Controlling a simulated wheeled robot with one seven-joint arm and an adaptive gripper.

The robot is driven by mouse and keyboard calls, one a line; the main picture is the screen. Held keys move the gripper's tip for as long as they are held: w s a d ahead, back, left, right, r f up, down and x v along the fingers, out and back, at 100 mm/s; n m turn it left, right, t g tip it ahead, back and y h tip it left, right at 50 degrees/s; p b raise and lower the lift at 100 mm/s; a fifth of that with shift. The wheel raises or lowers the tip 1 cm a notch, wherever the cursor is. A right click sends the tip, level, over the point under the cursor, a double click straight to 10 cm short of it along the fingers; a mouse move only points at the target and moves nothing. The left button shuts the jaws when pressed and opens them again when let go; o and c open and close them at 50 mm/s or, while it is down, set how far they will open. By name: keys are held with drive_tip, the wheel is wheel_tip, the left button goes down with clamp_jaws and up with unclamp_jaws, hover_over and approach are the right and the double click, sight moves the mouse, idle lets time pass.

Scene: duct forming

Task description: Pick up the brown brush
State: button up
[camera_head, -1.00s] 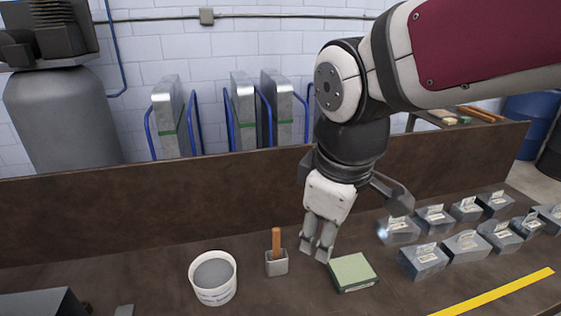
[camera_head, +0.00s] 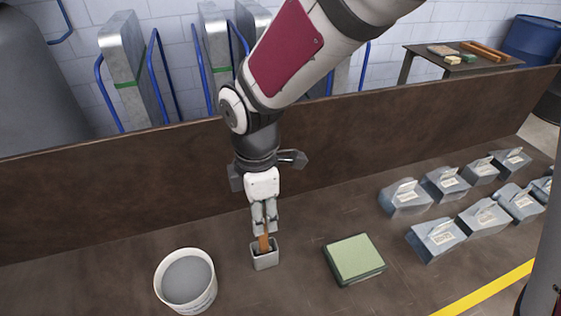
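The brown brush (camera_head: 264,243) stands upright in a small grey square holder (camera_head: 265,261) on the brown bench. Only the lower part of its orange-brown handle shows; the brush end is hidden in the holder. My gripper (camera_head: 264,228) points down right above the holder, with its fingertips at the handle's upper part. The fingers cover the top of the handle. I cannot tell whether they grip it or only stand around it.
A white bucket with grey contents (camera_head: 186,281) stands close on the left. A green block (camera_head: 355,258) lies to the right. Several grey metal duct pieces (camera_head: 437,238) are farther right, near a yellow line (camera_head: 490,287). A low brown wall (camera_head: 110,200) runs behind.

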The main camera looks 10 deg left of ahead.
sight(264, 243)
drive_tip(key=shift+f, duration=3.95)
clamp_jaws()
